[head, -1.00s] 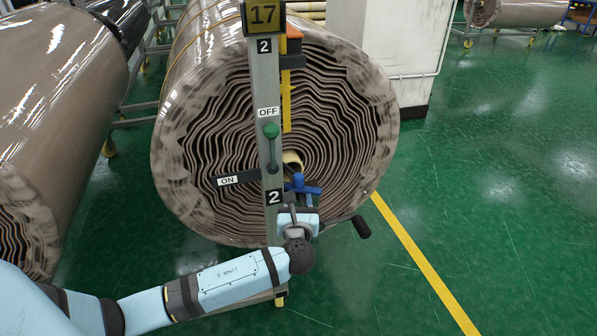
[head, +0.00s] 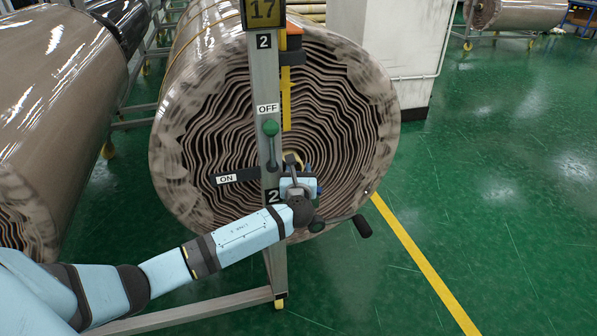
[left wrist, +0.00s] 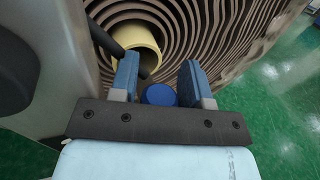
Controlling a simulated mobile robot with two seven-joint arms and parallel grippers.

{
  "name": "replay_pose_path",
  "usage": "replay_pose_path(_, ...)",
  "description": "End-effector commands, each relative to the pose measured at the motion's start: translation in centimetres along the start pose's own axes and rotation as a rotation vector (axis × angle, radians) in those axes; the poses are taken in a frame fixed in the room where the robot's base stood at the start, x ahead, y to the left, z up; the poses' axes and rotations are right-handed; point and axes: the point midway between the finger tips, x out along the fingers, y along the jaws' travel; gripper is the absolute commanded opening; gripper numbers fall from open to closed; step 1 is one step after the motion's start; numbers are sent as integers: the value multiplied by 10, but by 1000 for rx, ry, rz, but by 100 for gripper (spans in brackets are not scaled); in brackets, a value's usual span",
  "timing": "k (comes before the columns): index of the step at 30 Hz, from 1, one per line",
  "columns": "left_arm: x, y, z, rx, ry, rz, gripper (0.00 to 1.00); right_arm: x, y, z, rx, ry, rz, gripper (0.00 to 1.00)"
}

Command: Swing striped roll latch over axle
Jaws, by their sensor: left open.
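The big striped roll (head: 345,110) faces me, with brown and cream layers winding around a pale yellow core (left wrist: 138,38). A dark rod (left wrist: 108,42) crosses in front of the core in the left wrist view. My left gripper (left wrist: 158,66) is open, its two blue fingers apart and pointing at the roll end. A round blue knob (left wrist: 158,94) shows between the fingers; I cannot tell whether they touch it. In the head view, my wrist hides the knob and most of the fingers. I cannot clearly make out the latch's shape. My right gripper is not in view.
A grey post (head: 265,90) stands before the roll, with a green-handled lever (head: 271,130) and OFF and ON labels. A black crank handle (head: 361,226) sticks out at lower right. Another roll (head: 60,90) is at left.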

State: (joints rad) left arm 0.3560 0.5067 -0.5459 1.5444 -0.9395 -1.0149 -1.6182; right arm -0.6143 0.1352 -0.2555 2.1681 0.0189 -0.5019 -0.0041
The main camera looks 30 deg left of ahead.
Motion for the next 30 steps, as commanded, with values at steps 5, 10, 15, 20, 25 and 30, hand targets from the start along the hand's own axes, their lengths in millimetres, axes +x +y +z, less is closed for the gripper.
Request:
replay_pose_path(5, 0, 0, 0, 0, 0, 0, 16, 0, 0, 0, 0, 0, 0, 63)
replay_pose_path(10, 0, 0, 0, 0, 0, 1, 0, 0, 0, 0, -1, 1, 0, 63)
replay_pose_path(15, 0, 0, 1, -1, 2, 21, 0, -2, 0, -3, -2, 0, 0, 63)
replay_pose_path(20, 2, 0, 2, -1, 3, 87, 0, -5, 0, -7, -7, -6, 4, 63)
replay_pose_path(25, 4, 1, 3, -1, 4, 200, 0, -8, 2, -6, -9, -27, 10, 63)
replay_pose_path(30, 8, 3, 2, 0, 4, 326, 0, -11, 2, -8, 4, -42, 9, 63)
